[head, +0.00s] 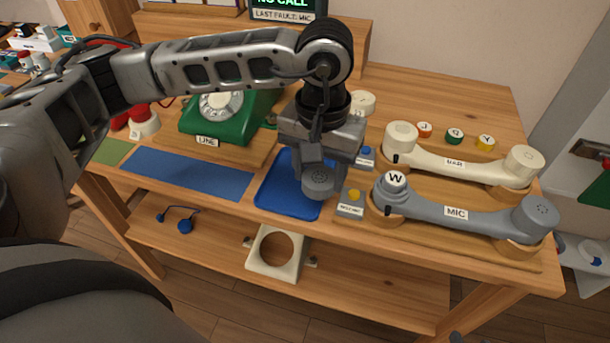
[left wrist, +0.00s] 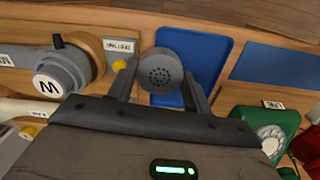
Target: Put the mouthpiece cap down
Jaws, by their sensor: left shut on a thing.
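The grey round mouthpiece cap (head: 319,182), with a ring of small holes in its face, is between the fingers of my left gripper (head: 318,172). In the left wrist view the cap (left wrist: 161,72) sits between both fingertips (left wrist: 160,82). The blue tray (head: 272,197) is under and behind the cap; I cannot tell whether they touch. The grey handset labelled MIC (head: 430,207) lies to the right in its wooden cradle, with a light knob marked W (head: 395,180) on its left end. My right gripper is not in view.
A cream handset (head: 465,167) lies behind the grey one. A green dial phone (head: 215,122) stands at the left. A blue mat (head: 190,174) lies left of the tray. Small grey boxes with yellow (head: 350,203) and blue (head: 366,158) buttons stand right of the tray.

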